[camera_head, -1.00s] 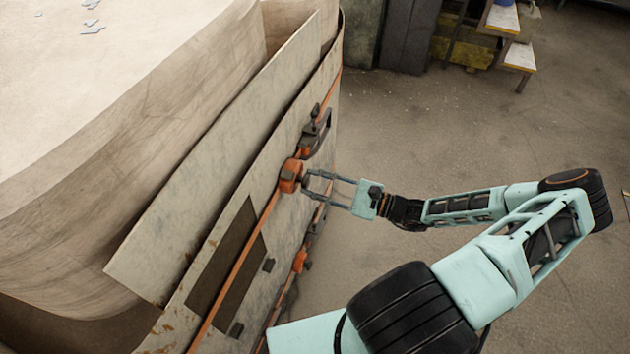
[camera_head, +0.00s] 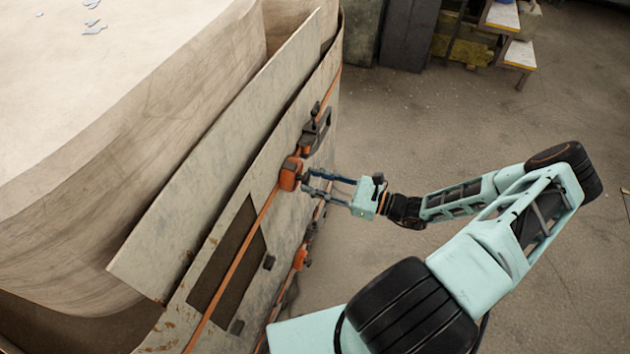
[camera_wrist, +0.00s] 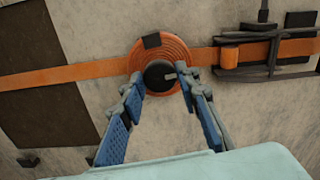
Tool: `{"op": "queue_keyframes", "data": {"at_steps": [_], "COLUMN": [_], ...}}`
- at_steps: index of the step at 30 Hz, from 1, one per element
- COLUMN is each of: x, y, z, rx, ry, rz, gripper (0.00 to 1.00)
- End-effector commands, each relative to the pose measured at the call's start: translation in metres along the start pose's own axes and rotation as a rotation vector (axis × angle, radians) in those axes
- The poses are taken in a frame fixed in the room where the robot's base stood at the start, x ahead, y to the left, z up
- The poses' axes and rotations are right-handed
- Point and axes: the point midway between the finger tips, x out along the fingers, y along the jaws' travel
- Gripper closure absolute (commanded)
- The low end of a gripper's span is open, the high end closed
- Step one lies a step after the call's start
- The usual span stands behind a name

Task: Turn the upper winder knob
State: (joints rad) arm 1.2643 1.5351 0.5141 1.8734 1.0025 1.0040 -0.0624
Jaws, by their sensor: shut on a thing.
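The upper winder is an orange ribbed reel (camera_wrist: 176,50) on an orange strap along the pale panel. In the head view it is the upper orange disc (camera_head: 288,174). In the head view my gripper (camera_head: 304,183) reaches the winder from the right. The exact finger contact is hard to see.
A lower orange winder (camera_head: 300,258) sits below on the same panel. A dark bracket or buckle (camera_head: 317,130) is just beyond the upper winder; it also shows at right in the wrist view (camera_wrist: 268,52).

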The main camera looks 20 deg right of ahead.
Motion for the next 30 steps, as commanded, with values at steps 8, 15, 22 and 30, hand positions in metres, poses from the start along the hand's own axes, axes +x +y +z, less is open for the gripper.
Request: {"op": "queue_keyframes", "data": {"at_steps": [8, 15, 22, 30], "x": [0.000, 0.000, -0.003, -0.047], "y": [0.000, 0.000, 0.000, -0.001], "z": [0.000, 0.000, 0.000, -0.001], "rx": [-0.001, -0.002, -0.003, -0.005], "ry": [0.000, 0.000, 0.001, 0.005], "rz": [0.000, 0.000, 0.000, -0.003], "gripper": [0.68, 0.53, 0.53, 0.53]}}
